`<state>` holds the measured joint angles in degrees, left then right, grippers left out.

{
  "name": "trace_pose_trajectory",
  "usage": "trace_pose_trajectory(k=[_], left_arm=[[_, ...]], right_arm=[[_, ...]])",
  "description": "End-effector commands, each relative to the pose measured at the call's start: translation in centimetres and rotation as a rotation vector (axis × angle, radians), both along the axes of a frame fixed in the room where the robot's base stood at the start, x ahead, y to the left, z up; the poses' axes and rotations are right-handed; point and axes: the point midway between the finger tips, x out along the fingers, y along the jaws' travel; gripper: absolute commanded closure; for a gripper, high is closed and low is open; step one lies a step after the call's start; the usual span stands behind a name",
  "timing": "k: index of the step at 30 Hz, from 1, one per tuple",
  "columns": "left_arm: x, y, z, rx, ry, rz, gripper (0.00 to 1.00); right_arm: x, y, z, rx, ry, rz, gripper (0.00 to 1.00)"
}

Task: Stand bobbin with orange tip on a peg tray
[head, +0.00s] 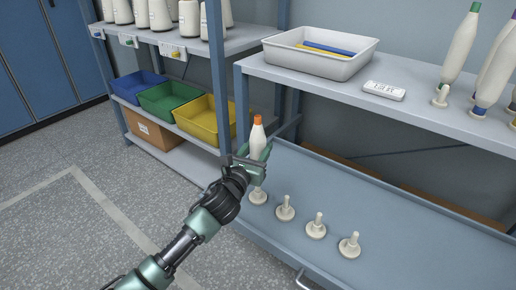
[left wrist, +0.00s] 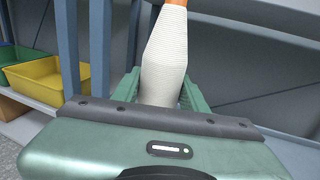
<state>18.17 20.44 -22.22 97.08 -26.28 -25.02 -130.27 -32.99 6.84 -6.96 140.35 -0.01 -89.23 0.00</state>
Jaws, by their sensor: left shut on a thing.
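The bobbin with the orange tip (head: 258,137) is white and stands about upright. My left gripper (head: 254,160) is shut on it. In the left wrist view the ribbed white bobbin (left wrist: 166,62) sits between the green fingers (left wrist: 158,92), with a bit of orange at the top edge. The blue-grey peg tray (head: 400,225) has a row of cream pegs. The bobbin's lower end is over the leftmost peg (head: 258,198); I cannot tell whether it is seated on it. The other pegs, such as the nearest (head: 349,245), are bare. My right gripper is out of view.
A grey post (head: 217,80) stands just left of the gripper. A shelf (head: 420,112) above the tray holds a white bin (head: 320,55), a label block (head: 384,91) and more bobbins (head: 460,45). Blue, green and yellow bins (head: 203,120) stand behind at the left.

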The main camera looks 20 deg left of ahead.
Motion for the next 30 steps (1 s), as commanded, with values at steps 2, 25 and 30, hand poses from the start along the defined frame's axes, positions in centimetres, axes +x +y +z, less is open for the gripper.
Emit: trace_pose_trajectory(k=[2, 25, 30], left_arm=[[0.0, 0.0, 0.1, 0.0, -0.001, 0.0, 1.0], [0.0, 0.0, -0.9, 0.0, -0.001, -0.001, 1.0], [0.0, 0.0, -1.4, -0.001, -0.001, -0.001, 1.0]], right_arm=[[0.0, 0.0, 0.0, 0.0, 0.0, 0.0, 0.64], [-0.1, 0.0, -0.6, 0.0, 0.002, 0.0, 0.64], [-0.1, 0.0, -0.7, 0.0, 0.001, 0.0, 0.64]])
